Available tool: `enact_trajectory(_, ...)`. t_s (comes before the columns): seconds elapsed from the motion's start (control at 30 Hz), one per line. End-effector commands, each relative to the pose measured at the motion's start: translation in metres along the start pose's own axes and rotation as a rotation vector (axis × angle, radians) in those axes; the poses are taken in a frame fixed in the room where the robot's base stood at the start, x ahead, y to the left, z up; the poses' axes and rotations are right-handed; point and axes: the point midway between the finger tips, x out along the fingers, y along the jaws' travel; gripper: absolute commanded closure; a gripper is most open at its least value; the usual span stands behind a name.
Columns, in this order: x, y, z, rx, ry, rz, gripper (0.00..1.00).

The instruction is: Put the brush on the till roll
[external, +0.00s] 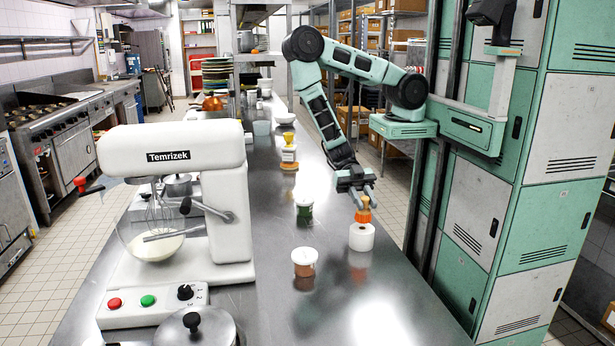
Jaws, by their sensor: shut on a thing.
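The orange brush (363,216) is upright in the external view, right of the middle of the steel counter. My gripper (367,198) is shut on its upper part from above, and the fingers partly hide it. The till roll (361,238) is a white cylinder standing on the counter directly below the brush. The brush's lower end appears at the roll's top; I cannot tell whether they touch or a small gap remains.
A yellow-topped bottle (289,155) is further back. A large mixer (180,200) and a lidded pot (195,328) fill the left. The counter's (375,310) front right is clear.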

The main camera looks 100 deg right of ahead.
Motion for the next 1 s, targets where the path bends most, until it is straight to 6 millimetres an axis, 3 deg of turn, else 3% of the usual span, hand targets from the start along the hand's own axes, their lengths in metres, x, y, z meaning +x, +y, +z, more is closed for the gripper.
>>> enact_trajectory(0.2, 0.007, 0.000, 0.019, 0.002, 0.001, 0.000, 0.97)
enact_trajectory(0.6, 0.009, 0.000, 0.025, 0.000, 0.001, 0.000, 0.97)
enact_trajectory(0.63, 0.009, 0.000, 0.024, 0.000, 0.001, 0.000, 0.69)
enact_trajectory(0.7, 0.009, 0.000, 0.024, 0.000, 0.001, 0.000, 0.53)
enact_trajectory(1.0, 0.009, 0.000, 0.024, 0.000, 0.001, 0.000, 0.53)
